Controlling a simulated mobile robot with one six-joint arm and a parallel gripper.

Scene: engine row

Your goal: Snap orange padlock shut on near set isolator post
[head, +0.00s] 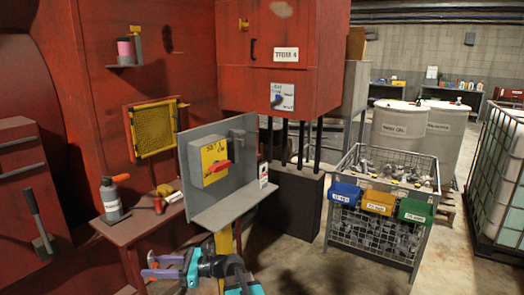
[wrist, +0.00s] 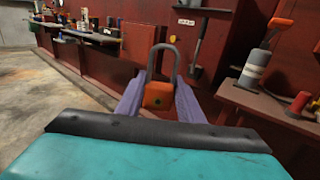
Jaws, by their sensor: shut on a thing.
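My gripper (wrist: 158,98) is shut on the orange padlock (wrist: 158,96) in the wrist view, with a purple finger on each side of its body. The padlock's grey shackle (wrist: 163,48) points up; I cannot tell whether it is latched. The yellow isolator (head: 215,160) with a red handle (head: 217,167) is on a grey panel (head: 244,150) above a yellow post (head: 224,241). The gripper is apart from it.
A small red table (head: 125,228) at left holds a grey bottle (head: 111,199). A grey shelf (head: 235,205) juts from the panel's foot. A wire cage (head: 372,233) with blue, yellow and green bins stands at right.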

